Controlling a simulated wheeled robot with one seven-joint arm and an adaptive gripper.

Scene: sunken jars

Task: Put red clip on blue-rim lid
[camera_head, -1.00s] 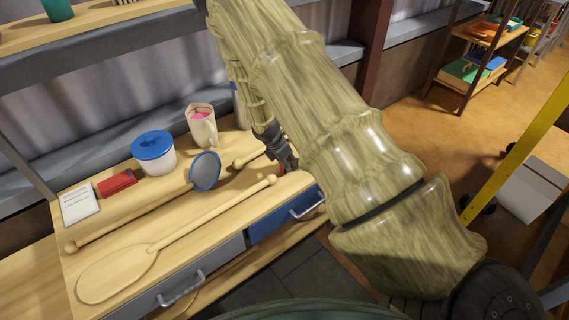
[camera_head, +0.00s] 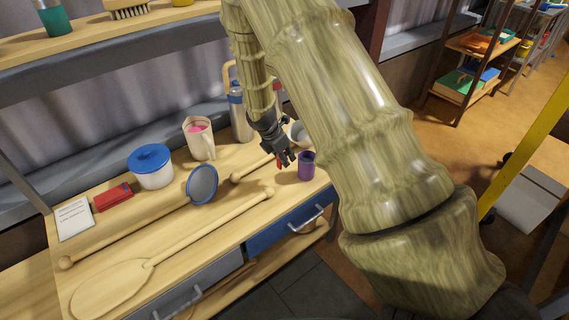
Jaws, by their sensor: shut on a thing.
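My gripper (camera_head: 283,158) is shut on a small red clip (camera_head: 280,164), of which only a bit shows at the fingertips. It hangs over the right part of the wooden tabletop, just left of a purple cup. The blue-rim lid (camera_head: 202,185) is a grey disc with a blue edge. It sits tilted in the middle of the table, left of my gripper and apart from it, by the long wooden handles. How it is supported is not clear.
A white tub with a blue cover (camera_head: 151,166), a cup with pink contents (camera_head: 199,138), a bottle (camera_head: 238,112), a purple cup (camera_head: 306,166) and a red box (camera_head: 113,197) stand around. Long wooden spoons (camera_head: 110,289) cover the front. A shelf (camera_head: 90,32) runs above.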

